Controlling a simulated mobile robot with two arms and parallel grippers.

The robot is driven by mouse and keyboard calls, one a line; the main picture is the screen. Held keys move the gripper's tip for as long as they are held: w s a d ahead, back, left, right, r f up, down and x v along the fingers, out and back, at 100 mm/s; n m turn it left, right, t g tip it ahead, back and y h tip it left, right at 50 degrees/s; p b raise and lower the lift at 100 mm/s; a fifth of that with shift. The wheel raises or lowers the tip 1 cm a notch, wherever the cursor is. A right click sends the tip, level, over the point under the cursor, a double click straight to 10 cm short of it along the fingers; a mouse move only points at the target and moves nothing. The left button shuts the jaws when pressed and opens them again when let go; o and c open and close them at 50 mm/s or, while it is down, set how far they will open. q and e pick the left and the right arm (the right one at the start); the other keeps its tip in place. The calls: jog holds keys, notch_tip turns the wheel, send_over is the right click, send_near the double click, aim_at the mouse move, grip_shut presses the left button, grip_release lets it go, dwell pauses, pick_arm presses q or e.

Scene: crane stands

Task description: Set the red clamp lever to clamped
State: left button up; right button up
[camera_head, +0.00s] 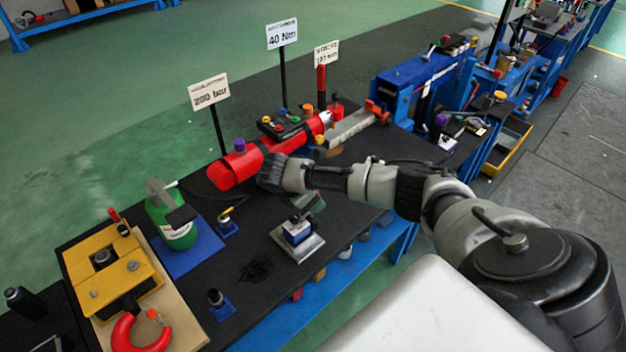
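Several red parts are in view, and I cannot tell for sure which is the clamp lever. A small lever with a red grip (115,215) stands upright and slightly tilted on a yellow fixture (110,260) at the left. An orange-red handle (376,110) sits at the far end of a grey bar (350,128). An upright red grip (321,80) rises in front of a sign. My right arm comes in from the right. Its dark gripper end (271,172) is over the bench by a red cylinder (240,165), away from all three; its fingers are not clear. My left gripper is out of view.
Signs on posts, such as the "200 bar" sign (209,92), stand along the far edge.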

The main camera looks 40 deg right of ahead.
jog(key=b+v, duration=0.1)
jog(key=v, duration=0.8)
jog(key=shift+a+r, duration=0.2)
jog(key=shift+r, duration=0.15)
